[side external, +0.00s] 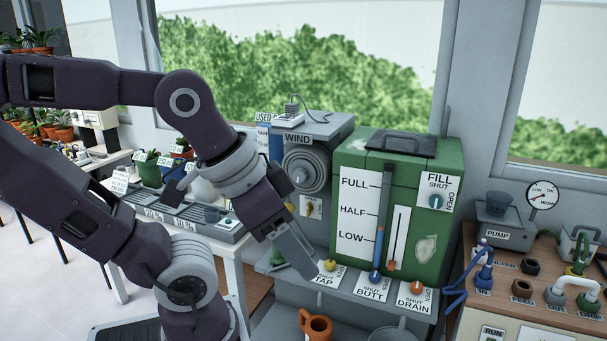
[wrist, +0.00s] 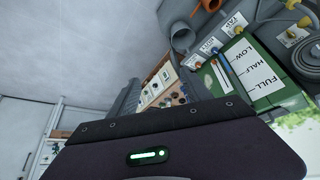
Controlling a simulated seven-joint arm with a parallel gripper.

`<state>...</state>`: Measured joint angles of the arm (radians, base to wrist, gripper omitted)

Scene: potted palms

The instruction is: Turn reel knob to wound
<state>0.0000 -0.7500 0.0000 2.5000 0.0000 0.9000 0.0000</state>
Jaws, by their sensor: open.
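The grey box labelled WIND (side external: 299,138) stands left of the green tank in the side view. A round grey reel (side external: 307,171) is on its front, with a small yellow knob (side external: 310,208) on a white card below it. The reel (wrist: 307,58) and yellow knob (wrist: 292,33) also show at the right edge of the wrist view. The card's wording and the knob's setting are too small to read. My gripper (side external: 303,262) is open and empty, pointing down and right, in front of and below the box, near the TAP card and apart from the yellow knob.
The green tank (side external: 431,145) carries a FILL knob (side external: 436,201). The TAP (side external: 330,265), BUTT (side external: 375,277) and DRAIN (side external: 417,287) knobs sit along the ledge below. An orange mug (side external: 315,325) stands beneath. A pump bench (side external: 540,265) is at right.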

